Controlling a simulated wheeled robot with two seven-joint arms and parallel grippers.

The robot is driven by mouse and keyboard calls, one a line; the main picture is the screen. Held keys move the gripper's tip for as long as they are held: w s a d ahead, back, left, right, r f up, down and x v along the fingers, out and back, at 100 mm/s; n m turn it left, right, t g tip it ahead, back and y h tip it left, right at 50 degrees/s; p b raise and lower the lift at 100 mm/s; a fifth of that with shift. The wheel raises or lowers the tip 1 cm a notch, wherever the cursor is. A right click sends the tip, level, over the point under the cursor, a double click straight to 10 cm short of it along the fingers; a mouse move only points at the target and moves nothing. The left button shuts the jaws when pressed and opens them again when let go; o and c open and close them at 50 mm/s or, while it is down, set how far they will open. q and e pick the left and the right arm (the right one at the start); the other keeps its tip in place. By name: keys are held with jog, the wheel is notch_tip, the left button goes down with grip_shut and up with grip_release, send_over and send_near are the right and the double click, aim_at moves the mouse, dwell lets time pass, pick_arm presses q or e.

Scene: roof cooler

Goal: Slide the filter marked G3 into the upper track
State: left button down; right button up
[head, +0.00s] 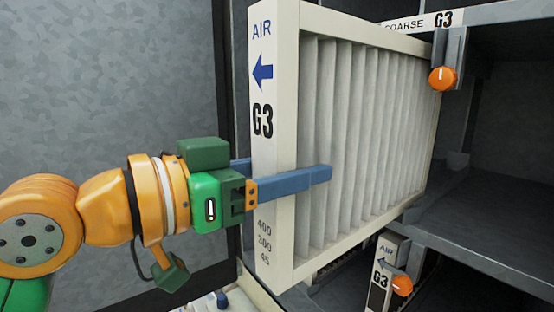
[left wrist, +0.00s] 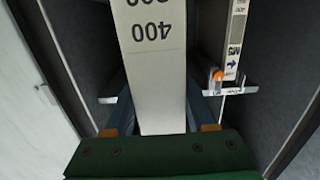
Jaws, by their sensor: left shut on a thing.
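The G3 filter (head: 275,120) is a large upright cream frame with white pleats, a blue arrow and the words AIR and G3. My left gripper (head: 290,184) is shut across its near end, one finger lying along the pleated face. In the left wrist view, the same end (left wrist: 160,70) shows upside-down numbers between the fingers. The upper track's rail (head: 470,14) is labelled COARSE G3. The filter's far end is near the opening under this rail; I cannot tell whether it sits in the track. My right gripper is not in view.
An orange knob (head: 443,78) hangs from a bracket at the filter's far upper corner. Below, another labelled frame (head: 390,255) stands by a second orange knob (head: 402,286). A grey shelf (head: 490,225) crosses the right side. A grey panel (head: 110,70) fills the left.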

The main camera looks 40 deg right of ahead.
aim_at(323, 162)
pick_arm(q)
jog(key=shift+d+p, duration=0.45)
jog(key=shift+d, duration=1)
jog(key=shift+d+f, duration=0.1)
jog(key=shift+d, duration=0.95)
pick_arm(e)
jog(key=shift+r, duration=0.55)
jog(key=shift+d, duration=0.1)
